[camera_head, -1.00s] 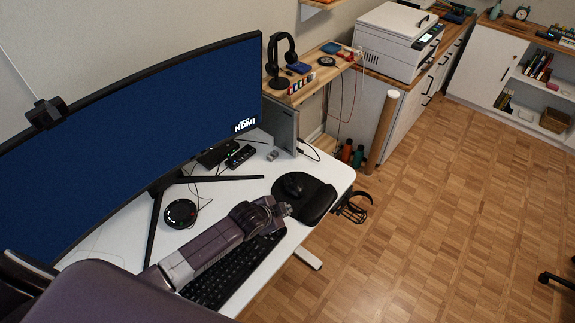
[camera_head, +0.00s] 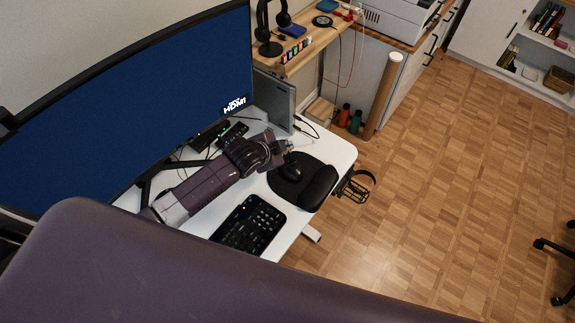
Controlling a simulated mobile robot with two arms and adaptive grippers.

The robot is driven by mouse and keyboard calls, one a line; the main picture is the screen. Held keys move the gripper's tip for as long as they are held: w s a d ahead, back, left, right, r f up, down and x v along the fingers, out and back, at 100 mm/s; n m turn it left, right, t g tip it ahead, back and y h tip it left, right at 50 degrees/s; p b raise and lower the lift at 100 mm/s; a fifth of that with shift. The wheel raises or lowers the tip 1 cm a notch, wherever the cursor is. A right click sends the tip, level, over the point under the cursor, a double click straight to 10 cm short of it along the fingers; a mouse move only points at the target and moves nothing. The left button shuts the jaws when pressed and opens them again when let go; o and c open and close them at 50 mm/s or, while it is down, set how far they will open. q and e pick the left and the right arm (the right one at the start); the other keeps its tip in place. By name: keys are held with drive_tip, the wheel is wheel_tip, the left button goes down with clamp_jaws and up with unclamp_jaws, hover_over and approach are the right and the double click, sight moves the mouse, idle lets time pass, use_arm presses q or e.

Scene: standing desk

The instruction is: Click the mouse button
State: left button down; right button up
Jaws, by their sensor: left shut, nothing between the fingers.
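The black mouse (camera_head: 293,172) sits on the left part of a black mouse pad (camera_head: 287,191) with a raised wrist rest, near the right end of the white desk. My left gripper (camera_head: 287,147) reaches in from the left, with its fingers just behind the mouse in the picture. It is shut and empty. I cannot tell its exact height above the desk, and no contact with the mouse shows. My right gripper is not in view.
A black keyboard (camera_head: 248,226) lies in front of my left arm. A large monitor (camera_head: 130,110) stands behind it. A grey box (camera_head: 275,100) stands at the desk's back right. A black cup holder (camera_head: 356,187) hangs off the right edge (camera_head: 343,150).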

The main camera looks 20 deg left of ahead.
use_arm(q)
wheel_tip(320, 180, down, 8)
drive_tip(key=b, duration=0.7)
drive_tip(key=shift+b, duration=0.4)
drive_tip(key=shift+f, duration=0.35)
drive_tip(key=shift+f, duration=0.1)
idle(0.4)
drive_tip(key=shift+f, duration=0.35)
drive_tip(key=shift+f+b, duration=0.25)
drive_tip(key=shift+b, duration=0.05)
idle(0.4)
